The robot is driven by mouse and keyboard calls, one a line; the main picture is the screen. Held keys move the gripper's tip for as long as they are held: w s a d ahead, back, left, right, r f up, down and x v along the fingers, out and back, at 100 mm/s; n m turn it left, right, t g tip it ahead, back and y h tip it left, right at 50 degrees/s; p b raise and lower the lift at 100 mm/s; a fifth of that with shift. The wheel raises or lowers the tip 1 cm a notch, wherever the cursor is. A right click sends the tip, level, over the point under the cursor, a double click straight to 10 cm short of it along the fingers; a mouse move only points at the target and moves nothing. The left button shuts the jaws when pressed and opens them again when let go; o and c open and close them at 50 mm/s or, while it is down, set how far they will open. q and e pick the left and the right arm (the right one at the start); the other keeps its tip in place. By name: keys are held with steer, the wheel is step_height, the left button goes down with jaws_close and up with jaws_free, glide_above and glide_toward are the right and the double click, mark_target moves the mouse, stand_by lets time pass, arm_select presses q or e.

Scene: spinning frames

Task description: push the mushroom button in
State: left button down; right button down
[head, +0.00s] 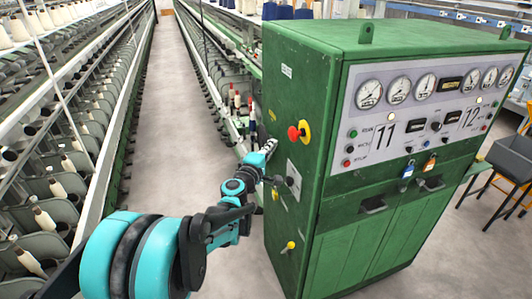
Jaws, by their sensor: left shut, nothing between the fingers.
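The mushroom button (294,133) has a red head on a yellow collar and sticks out from the left side of the green cabinet (345,120). My left arm reaches forward from the lower left. My left gripper (271,145) is shut and empty, a little to the left of and below the button in the picture. A gap shows between the fingertips and the red head, so they look apart. How far the gripper is from the cabinet side in depth I cannot tell. My right gripper is out of view.
A black knob (290,181) and a small yellow-topped lever (290,245) are on the same cabinet side, below the button. A chair (508,165) stands right of the cabinet.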

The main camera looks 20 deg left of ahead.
mark_target(292, 137)
arm_select(q)
steer(key=w+d, duration=0.2)
steer(key=w, duration=0.3)
steer(key=shift+d+p, duration=0.4)
steer(key=shift+w+d+b, duration=0.5)
steer(key=shift+w+d, duration=0.1)
steer(key=shift+d, duration=0.1)
steer(key=shift+s+r, duration=0.1)
steer(key=shift+r, duration=0.1)
